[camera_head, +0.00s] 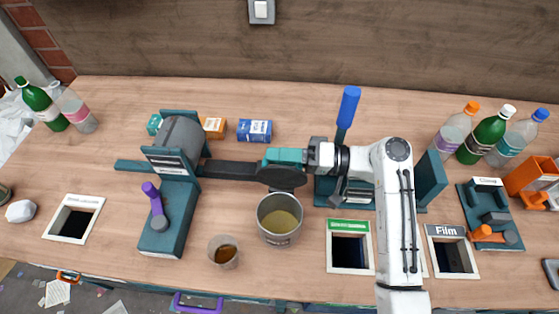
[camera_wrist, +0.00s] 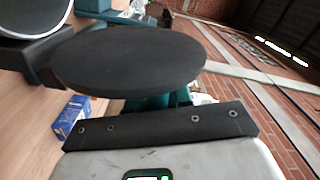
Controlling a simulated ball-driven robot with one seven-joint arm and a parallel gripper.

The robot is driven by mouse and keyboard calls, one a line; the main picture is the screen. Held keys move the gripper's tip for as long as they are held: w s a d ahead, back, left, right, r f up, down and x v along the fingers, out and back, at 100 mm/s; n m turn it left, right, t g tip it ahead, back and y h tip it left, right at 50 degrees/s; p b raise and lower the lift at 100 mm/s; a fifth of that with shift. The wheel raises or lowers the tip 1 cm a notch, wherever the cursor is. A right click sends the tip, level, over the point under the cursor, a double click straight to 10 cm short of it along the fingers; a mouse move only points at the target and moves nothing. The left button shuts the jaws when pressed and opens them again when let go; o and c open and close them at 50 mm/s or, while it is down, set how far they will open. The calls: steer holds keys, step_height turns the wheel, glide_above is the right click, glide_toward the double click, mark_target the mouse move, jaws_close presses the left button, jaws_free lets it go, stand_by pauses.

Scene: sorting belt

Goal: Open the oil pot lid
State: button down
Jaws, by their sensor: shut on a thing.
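The oil pot (camera_head: 279,240) is a round grey metal pot near the middle of the table in the head view. Its top is open, and yellowish oil shows inside. A dark round lid (camera_head: 282,178) is just behind the pot, apart from its opening. My gripper (camera_head: 284,157), with teal fingers, is shut on the lid at its far side. In the wrist view the lid (camera_wrist: 130,62) is a broad dark disc that hides most of the fingers. The exact grip point is hidden.
A teal and grey machine (camera_head: 182,160) stands left of the pot, with a dark bar (camera_head: 230,170) reaching toward the lid. A small cup (camera_head: 224,252) of brown liquid is front left. A blue box (camera_head: 254,130) lies behind. Bins labelled Film (camera_head: 452,250) and others are cut into the table.

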steer(key=shift+w+f, duration=0.3)
steer(key=shift+f, duration=0.3)
steer(key=c, duration=1.1)
jaws_free()
steer(key=shift+w+d, duration=0.1)
steer(key=shift+r, duration=0.35)
step_height(320, 180, up, 3)
steer(key=shift+b, duration=0.3)
steer(key=s+r, duration=0.2)
steer(key=r, duration=0.1)
steer(key=s+d+r, duration=0.1)
steer(key=s+r, duration=0.2)
steer(key=shift+d, duration=0.1)
steer(key=s+r, duration=0.1)
steer(key=s, duration=0.2)
steer(key=s+d+r+b, duration=0.1)
steer(key=s, duration=0.1)
steer(key=s+d+r, duration=0.1)
steer(key=s, duration=0.2)
steer(key=shift+s+d+r+b, duration=0.1)
steer(key=shift+s+r+b, duration=0.2)
steer(key=shift+r, duration=0.05)
